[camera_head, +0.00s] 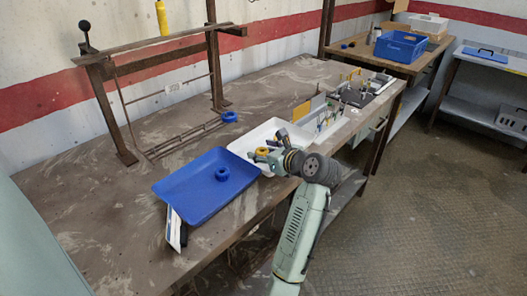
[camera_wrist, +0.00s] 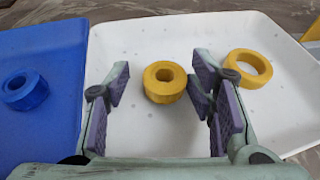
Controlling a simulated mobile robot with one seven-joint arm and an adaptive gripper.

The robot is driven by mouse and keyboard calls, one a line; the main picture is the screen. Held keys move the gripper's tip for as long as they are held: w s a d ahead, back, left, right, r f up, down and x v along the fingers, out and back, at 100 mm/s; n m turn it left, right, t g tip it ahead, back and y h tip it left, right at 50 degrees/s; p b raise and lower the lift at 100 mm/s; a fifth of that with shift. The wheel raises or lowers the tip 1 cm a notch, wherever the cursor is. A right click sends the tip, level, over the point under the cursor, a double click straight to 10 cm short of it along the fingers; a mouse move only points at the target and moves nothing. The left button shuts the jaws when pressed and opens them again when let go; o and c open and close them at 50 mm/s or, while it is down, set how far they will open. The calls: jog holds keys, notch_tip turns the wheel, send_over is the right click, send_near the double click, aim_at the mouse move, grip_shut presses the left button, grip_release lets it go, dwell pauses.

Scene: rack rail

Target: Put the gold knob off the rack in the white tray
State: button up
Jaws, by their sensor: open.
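The gold knob (camera_wrist: 163,88), a thick yellow piece with a round hole, appears to lie on the floor of the white tray (camera_wrist: 125,38). A thinner yellow ring (camera_wrist: 247,60) lies at the tray's right side. My gripper (camera_wrist: 160,78) is open over the tray, its purple-padded fingers either side of the gold knob and seemingly apart from it. In the head view, my gripper (camera_head: 271,147) partly covers the white tray (camera_head: 243,145), with yellow showing by the fingers. The rack (camera_head: 150,48) stands at the back left, with a black ball knob (camera_head: 86,38) on its left post.
A blue tray (camera_head: 190,190) with a blue ring (camera_head: 222,173) lies left of the white tray. Another blue ring (camera_head: 229,117) sits near the rack's foot. Fixtures and small parts (camera_head: 345,95) stand to the right. The table's left side is mostly clear.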

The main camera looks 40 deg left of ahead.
jog(key=shift+w+d+f, duration=0.2)
jog(key=shift+d+f, duration=0.1)
jog(key=shift+f, duration=0.45)
jog(key=shift+w+d+r, duration=0.1)
jog(key=shift+d+r, duration=0.05)
jog(key=shift+r, duration=0.5)
jog(key=b+v, duration=0.1)
jog(key=v, duration=0.7)
jog(key=b+v, duration=0.1)
jog(key=v, duration=0.2)
jog(key=shift+s+d+r+b, duration=0.2)
jog(key=shift+r+b, duration=0.15)
jog(key=shift+r, duration=0.15)
